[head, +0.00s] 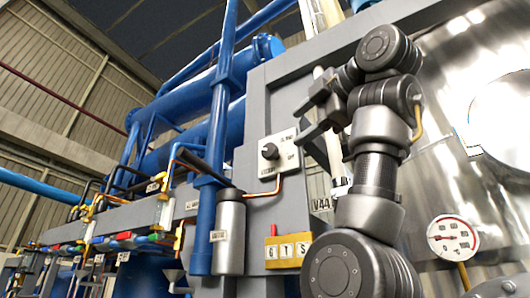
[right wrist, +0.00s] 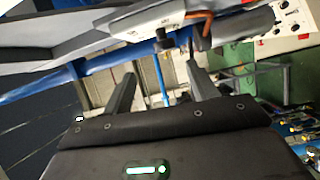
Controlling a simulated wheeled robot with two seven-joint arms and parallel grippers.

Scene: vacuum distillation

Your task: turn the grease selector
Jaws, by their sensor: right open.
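A black round knob (head: 270,151) sits on a white plate (head: 290,150) with small lettering, on the grey cabinet face; I take it for the grease selector, though the lettering is too small to read surely. My right gripper (head: 308,114) is open and empty, just right of the plate and apart from the knob. In the right wrist view the two fingers of my right gripper (right wrist: 161,82) stand wide apart. A white plate (right wrist: 150,18) with a dark knob (right wrist: 161,40) shows beyond them, above the gap. My left gripper is not in view.
A grey cylinder (head: 230,237) and a vertical blue pipe (head: 217,130) stand left of the plate. A round gauge (head: 453,238) is at the lower right. An orange-brown tube (head: 262,193) runs under the knob.

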